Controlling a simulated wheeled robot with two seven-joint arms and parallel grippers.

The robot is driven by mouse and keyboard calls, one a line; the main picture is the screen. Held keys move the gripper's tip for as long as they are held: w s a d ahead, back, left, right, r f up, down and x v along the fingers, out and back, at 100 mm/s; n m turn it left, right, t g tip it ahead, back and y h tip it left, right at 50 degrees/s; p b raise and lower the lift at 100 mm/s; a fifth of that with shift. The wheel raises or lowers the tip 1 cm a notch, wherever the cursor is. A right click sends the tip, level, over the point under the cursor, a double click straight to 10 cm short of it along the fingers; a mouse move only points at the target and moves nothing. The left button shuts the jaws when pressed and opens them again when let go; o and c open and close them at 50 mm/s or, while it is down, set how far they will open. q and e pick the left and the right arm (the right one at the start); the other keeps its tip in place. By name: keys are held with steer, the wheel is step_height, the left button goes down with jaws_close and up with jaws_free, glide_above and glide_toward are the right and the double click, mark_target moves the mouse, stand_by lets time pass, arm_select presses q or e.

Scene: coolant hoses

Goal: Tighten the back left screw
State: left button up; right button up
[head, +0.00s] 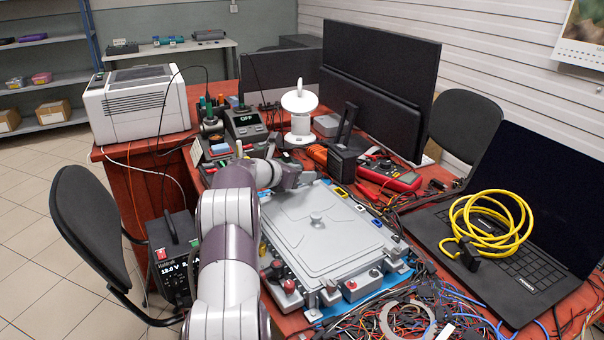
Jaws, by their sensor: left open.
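A grey metal unit with a flat ribbed lid (345,238) and a raised round knob at its centre lies on the red bench. Silver corner fittings show at its front edge. My left arm comes in from the bottom left along the unit's left side. My left gripper (292,179) is at the unit's back left corner, open, with its fingers small in the picture. The wrist and gripper cover that corner, so the back left screw is hidden. I cannot tell whether the fingers touch it. My right gripper is out of view.
Connectors and red knobs line the unit's sides. A tangle of wires with a pale ring (408,307) lies in front. A laptop (520,262) with a coiled yellow cable (492,222) stands right. A red multimeter (392,176), monitors (378,85) and a soldering station (246,125) stand behind.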

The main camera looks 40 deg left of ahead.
arm_select(q)
steer(key=p+v, duration=0.1)
steer(key=v, duration=0.8)
steer(key=shift+s+r, duration=0.25)
steer(key=shift+s, duration=0.05)
steer(key=shift+p+v, duration=0.8)
steer(key=shift+p, duration=0.05)
steer(key=shift+s+r, duration=0.1)
steer(key=shift+s, duration=0.4)
